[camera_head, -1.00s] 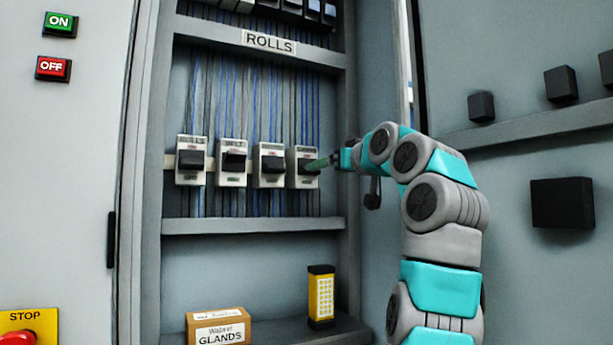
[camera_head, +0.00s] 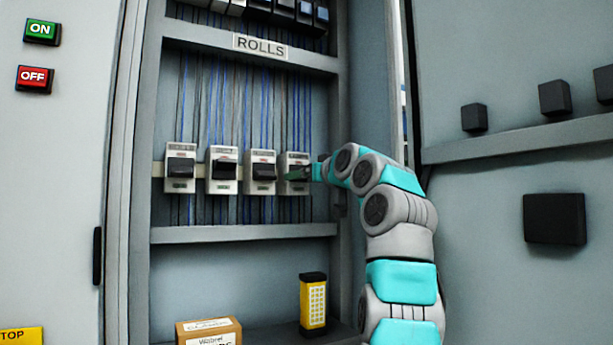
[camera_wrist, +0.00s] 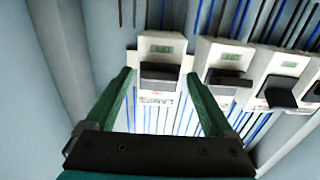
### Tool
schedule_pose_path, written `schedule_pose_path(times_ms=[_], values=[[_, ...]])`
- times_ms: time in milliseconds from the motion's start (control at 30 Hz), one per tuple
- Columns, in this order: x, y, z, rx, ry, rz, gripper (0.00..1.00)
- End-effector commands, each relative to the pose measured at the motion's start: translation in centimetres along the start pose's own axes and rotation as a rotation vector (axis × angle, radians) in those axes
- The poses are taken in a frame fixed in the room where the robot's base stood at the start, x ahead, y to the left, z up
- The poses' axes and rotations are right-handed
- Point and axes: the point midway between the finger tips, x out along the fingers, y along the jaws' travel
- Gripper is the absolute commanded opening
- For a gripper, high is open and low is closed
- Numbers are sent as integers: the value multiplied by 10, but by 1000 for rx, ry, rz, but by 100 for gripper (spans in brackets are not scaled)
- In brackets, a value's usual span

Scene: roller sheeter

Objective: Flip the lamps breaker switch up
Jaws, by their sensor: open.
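A row of white breakers with dark levers sits on a rail in the open cabinet. My gripper (camera_head: 297,174) is at the rightmost breaker (camera_head: 296,160), its green fingers partly covering that breaker's lever in the head view. In the wrist view my gripper (camera_wrist: 158,77) is open, with one finger on either side of the breaker (camera_wrist: 160,45) and its dark lever (camera_wrist: 161,76). Nothing is held. I cannot tell whether a finger touches the lever.
The neighbouring breaker (camera_head: 261,172) is close on the left. A ROLLS label (camera_head: 261,47) marks the shelf above. A yellow-black box (camera_head: 313,304) and a cardboard box (camera_head: 208,332) stand below. The cabinet's right wall (camera_head: 368,110) is close to my arm.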

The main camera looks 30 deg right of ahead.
Motion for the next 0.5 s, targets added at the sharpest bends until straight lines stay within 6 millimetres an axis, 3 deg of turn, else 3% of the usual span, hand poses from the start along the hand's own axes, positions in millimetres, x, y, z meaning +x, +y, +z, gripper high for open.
schedule_pose_path(times_ms=[67,500], values=[[0,0,0,0,0,0,88],[0,0,0,0,0,0,38]])
